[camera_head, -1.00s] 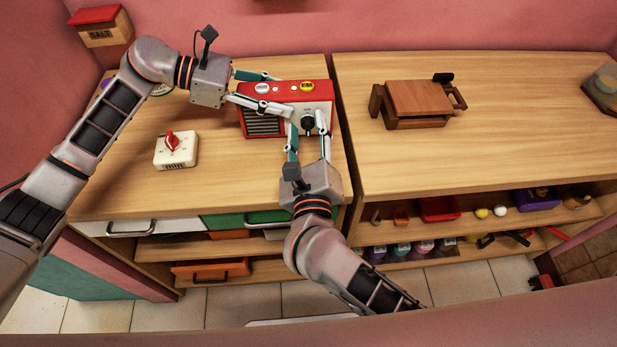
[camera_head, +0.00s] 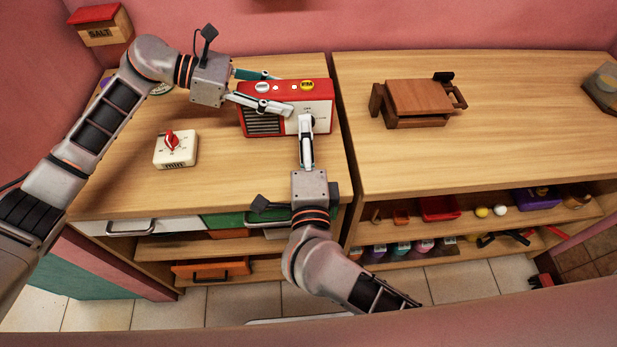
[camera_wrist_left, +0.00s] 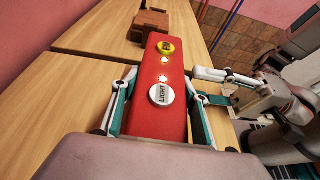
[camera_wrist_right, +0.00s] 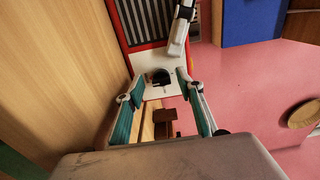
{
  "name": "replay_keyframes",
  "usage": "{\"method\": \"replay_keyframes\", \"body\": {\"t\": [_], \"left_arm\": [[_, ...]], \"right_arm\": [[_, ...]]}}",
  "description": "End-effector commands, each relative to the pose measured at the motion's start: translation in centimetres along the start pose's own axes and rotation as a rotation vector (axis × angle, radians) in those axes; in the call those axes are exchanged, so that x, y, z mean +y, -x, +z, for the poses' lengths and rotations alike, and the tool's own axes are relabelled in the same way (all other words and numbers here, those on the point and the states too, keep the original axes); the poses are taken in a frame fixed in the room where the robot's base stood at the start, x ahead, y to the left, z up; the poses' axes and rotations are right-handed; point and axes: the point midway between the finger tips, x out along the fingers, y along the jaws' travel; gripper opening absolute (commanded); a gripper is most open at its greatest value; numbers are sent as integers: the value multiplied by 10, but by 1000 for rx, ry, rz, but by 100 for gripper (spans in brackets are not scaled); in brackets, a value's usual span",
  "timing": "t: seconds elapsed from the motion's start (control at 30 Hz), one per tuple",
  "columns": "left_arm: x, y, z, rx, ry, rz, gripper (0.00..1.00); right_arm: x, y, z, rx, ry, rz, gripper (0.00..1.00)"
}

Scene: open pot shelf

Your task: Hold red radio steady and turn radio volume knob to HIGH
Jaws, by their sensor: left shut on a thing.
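The red radio (camera_head: 318,90) stands upright near the right edge of the left counter, its pale front panel facing me. In the left wrist view I see its red top (camera_wrist_left: 160,115). My left gripper (camera_head: 284,94) is shut on the radio, one finger across its front and one behind. In the head view this gripper (camera_head: 306,120) largely hides the knob. I cannot read the knob's setting.
A white timer with a red dial (camera_head: 174,147) sits left of the radio. A wooden stand (camera_head: 418,103) is on the right counter, across a narrow gap (camera_head: 343,130). The counter left of the radio is mostly clear. Shelves below hold several small items.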

Motion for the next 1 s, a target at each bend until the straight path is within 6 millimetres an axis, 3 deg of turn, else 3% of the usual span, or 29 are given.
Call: {"method": "replay_keyframes", "body": {"t": [0.3,0.5,0.7,1.0], "left_arm": [[0,0,0,-1,0,0,1],[0,0,0,-1,0,1,1],[0,0,0,0,-1,1,1],[1,0,0,0,-1,2,1]], "right_arm": [[1,59,-1,1,-4,4,37],[1,86,-1,1,-4,3,37],[0,100,-1,2,-4,1,37],[0,102,-1,2,-4,0,37]]}}
